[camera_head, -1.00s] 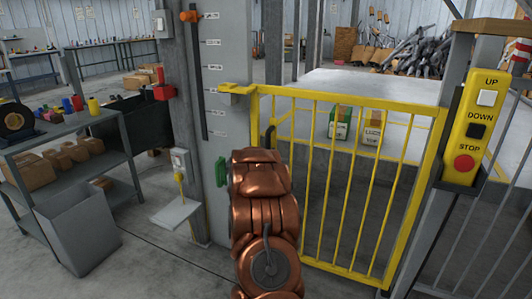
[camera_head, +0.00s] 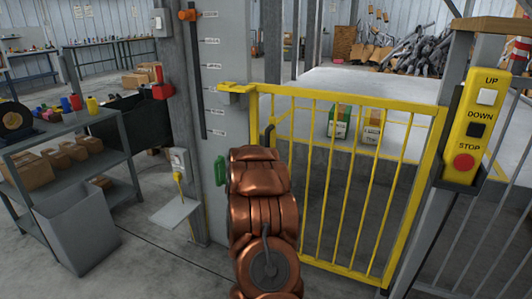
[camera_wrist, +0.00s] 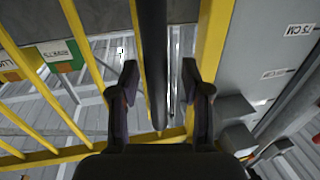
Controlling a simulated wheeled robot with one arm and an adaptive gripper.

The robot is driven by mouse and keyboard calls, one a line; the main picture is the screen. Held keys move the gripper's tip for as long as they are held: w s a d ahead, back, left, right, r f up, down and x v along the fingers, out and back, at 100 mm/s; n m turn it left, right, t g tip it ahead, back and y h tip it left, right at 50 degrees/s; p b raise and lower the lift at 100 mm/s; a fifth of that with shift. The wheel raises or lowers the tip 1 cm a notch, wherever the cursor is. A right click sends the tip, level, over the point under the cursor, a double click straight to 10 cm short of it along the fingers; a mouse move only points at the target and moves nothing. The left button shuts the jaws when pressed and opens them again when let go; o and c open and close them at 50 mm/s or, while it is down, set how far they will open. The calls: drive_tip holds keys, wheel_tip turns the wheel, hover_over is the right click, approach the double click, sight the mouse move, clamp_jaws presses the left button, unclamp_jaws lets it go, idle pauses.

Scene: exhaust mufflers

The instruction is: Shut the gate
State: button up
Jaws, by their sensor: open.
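The yellow barred gate (camera_head: 345,190) stands upright between the grey column (camera_head: 215,60) and the post on the right. Its upper left corner is close to the yellow bracket (camera_head: 235,87) on the column; I cannot tell whether they touch. A dark upright handle (camera_head: 268,138) is at the gate's left side. In the wrist view, my gripper (camera_wrist: 160,75) is open, with one finger on each side of the dark handle (camera_wrist: 152,50) and gaps beside it. The gate's yellow bars (camera_wrist: 80,45) show at left there. In the head view my copper arm hides the gripper.
A yellow UP/DOWN/STOP box (camera_head: 475,125) is on the right post. Two small boxes (camera_head: 340,122) (camera_head: 371,127) sit behind the gate. A shelf table (camera_head: 75,140) and grey bin (camera_head: 78,225) stand at left. Floor between bin and arm is mostly clear.

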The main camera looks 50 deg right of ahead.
drive_tip(key=v, duration=1.1)
drive_tip(key=shift+w+a, duration=0.1)
idle(0.5)
drive_tip(key=w+a+r+n+t+y+p, duration=0.2)
drive_tip(key=w+a+r+y+p, duration=0.15)
drive_tip(key=a, duration=0.45)
drive_tip(key=w+a+r+n+t+y+p, duration=0.25)
drive_tip(key=w+a+y+p, duration=0.2)
drive_tip(key=a, duration=0.45)
drive_tip(key=s+a+r+n+g+y+p, duration=0.1)
drive_tip(key=s+a+r+n+y+p, duration=0.15)
drive_tip(key=a, duration=0.75)
drive_tip(key=s+a+r+n+g+y+p, duration=0.1)
drive_tip(key=a+r+g+y+p, duration=0.2)
drive_tip(key=a, duration=0.7)
drive_tip(key=s+a+r+n+g+y+p, duration=0.2)
drive_tip(key=s+a+r+p, duration=0.1)
drive_tip(key=s+a, duration=0.4)
drive_tip(key=s+a+r+n+g+y+p, duration=0.2)
drive_tip(key=s+a+r+p, duration=0.15)
drive_tip(key=s+a, duration=0.4)
drive_tip(key=s+r+g+p, duration=0.2)
drive_tip(key=s+r+p, duration=0.1)
drive_tip(key=s, duration=0.8)
drive_tip(key=s+r+n+g+p, duration=0.1)
drive_tip(key=s+r+g+p, duration=0.2)
drive_tip(key=s, duration=0.8)
drive_tip(key=shift+a+r+h, duration=0.15)
drive_tip(key=shift+a+h, duration=0.05)
drive_tip(key=shift+h, duration=0.25)
